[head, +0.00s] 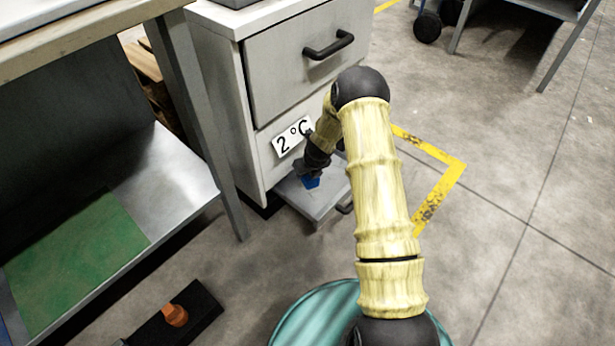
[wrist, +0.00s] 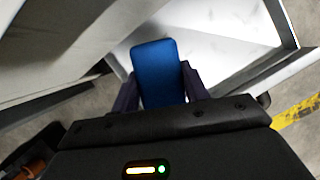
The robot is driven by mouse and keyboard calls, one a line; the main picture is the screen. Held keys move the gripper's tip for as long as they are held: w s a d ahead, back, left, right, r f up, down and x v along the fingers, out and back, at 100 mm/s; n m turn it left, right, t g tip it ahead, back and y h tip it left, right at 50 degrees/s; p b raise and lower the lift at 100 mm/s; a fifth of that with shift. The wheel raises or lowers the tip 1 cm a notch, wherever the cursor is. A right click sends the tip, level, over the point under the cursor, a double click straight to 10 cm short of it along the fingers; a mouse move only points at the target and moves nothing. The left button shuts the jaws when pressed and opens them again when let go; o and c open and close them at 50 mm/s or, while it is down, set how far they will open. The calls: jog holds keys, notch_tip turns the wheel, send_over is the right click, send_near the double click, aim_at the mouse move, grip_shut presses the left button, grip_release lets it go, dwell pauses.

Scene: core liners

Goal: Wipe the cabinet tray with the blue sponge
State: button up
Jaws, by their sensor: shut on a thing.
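The blue sponge (wrist: 158,72) is held between the two fingers of my gripper (wrist: 160,92) in the wrist view. My gripper (head: 310,178) also shows in the head view, low in front of the cabinet, with a bit of the blue sponge (head: 311,183) below it. The cabinet tray (head: 325,205) is a grey, shallow pulled-out drawer at the bottom of the white cabinet (head: 222,95). The sponge is over the tray; I cannot tell whether it touches the tray floor. The tray's pale surface (wrist: 225,50) shows beside the sponge in the wrist view. My arm hides part of the tray's right side.
A closed upper drawer (head: 300,70) with a black handle is above the tray. A table leg (head: 205,120) stands close at left. A black block with an orange knob (head: 175,314) lies on the floor.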

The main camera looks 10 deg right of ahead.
jog(key=shift+a, duration=0.1)
notch_tip(320, 180, down, 2)
jog(key=shift+s+a+f+b, duration=0.1)
jog(key=shift+f+b, duration=0.05)
jog(key=shift+b, duration=0.95)
notch_tip(320, 180, down, 4)
jog(key=b, duration=0.3)
jog(key=shift+r+b, duration=0.2)
jog(key=shift+b, duration=0.1)
jog(key=shift+f+b, duration=0.45)
jog(key=shift+f, duration=0.5)
